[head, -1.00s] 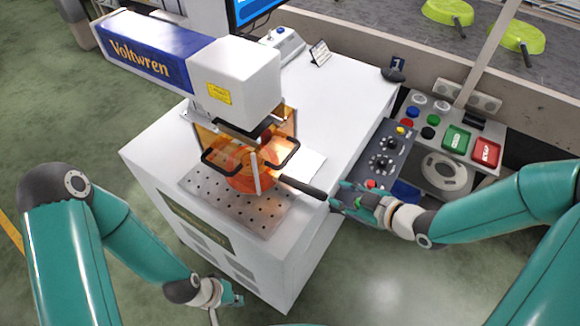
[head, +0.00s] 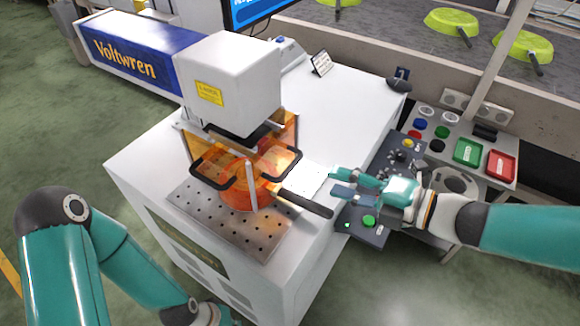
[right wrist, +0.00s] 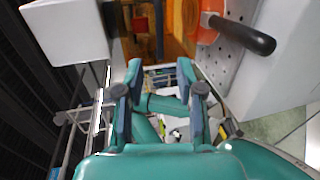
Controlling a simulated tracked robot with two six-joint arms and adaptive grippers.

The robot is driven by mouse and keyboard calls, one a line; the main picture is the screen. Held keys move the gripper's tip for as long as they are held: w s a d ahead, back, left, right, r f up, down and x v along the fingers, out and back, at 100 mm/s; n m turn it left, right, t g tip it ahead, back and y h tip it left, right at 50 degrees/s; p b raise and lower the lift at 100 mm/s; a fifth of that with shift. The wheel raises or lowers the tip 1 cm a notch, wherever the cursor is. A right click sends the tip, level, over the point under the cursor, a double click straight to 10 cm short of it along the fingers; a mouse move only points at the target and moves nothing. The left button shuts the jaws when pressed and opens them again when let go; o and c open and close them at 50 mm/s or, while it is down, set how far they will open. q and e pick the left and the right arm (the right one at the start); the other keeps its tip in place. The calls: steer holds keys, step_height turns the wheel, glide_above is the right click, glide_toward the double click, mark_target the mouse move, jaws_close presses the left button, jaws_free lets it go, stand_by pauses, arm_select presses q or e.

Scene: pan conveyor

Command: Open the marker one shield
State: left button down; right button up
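The marker one shield is a box of orange see-through panels (head: 278,148) with black bar handles (head: 212,183), under the white marking head (head: 230,85). It stands around an orange-red pan (head: 240,195) on a perforated plate (head: 228,228). The pan's dark handle (head: 305,204) sticks out to the right. My right gripper (head: 335,182) is open and empty, right of the shield and close to the pan handle's end. The right wrist view shows its fingers apart (right wrist: 159,85), with the shield (right wrist: 181,22) and pan handle (right wrist: 244,34) beyond. My left gripper is at the bottom edge, mostly cut off.
A control panel (head: 369,233) with knobs and a green button lies under and behind my right gripper. A button console (head: 467,150) stands further right. The white cabinet top (head: 345,105) behind the shield is mostly clear. Green pans (head: 522,50) lie on the conveyor at the back.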

mark_target(291, 166)
steer(key=x, duration=1.1)
steer(key=shift+w+a+f, duration=0.15)
steer(key=shift+w+a, duration=0.05)
steer(key=shift+a, duration=0.1)
jaws_close()
